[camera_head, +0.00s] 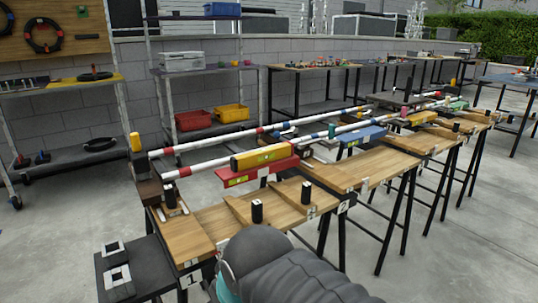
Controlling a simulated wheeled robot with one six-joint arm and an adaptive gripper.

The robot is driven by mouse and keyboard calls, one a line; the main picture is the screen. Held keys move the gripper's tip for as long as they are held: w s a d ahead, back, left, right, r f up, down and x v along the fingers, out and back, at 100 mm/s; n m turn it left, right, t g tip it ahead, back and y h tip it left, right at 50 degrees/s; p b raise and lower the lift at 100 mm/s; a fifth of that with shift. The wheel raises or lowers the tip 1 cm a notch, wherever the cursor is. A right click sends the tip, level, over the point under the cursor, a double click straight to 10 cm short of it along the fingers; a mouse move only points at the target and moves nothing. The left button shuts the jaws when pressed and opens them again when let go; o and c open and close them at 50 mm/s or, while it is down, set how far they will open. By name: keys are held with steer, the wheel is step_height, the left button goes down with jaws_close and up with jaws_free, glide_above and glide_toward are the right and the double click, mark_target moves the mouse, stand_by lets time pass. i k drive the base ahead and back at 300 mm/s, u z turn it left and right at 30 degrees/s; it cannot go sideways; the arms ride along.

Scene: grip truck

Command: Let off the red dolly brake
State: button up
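A red dolly (236,177), a long red bar-like body, sits by the striped rails over the wooden benches, left of centre. A yellow block (262,156) with a red patch lies along its top. I cannot make out a brake on it or its state. Black upright cylinders stand on the bench in front, one at left (257,211) and one at right (306,192); I cannot tell if either belongs to the dolly. A dark grey ribbed part of my arm fills the bottom middle. My gripper's fingers are not in view.
Red-white-blue striped rails (215,142) run along the wooden benches (380,165). A blue dolly (362,136) is farther right. A small dark table (150,265) stands at the lower left. Shelves with red (194,120) and yellow bins stand behind. Concrete floor is open at left and lower right.

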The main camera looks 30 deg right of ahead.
mark_target(438, 93)
steer(key=z, duration=2.55)
steer(key=i, duration=2.35)
steer(key=u, duration=0.7)
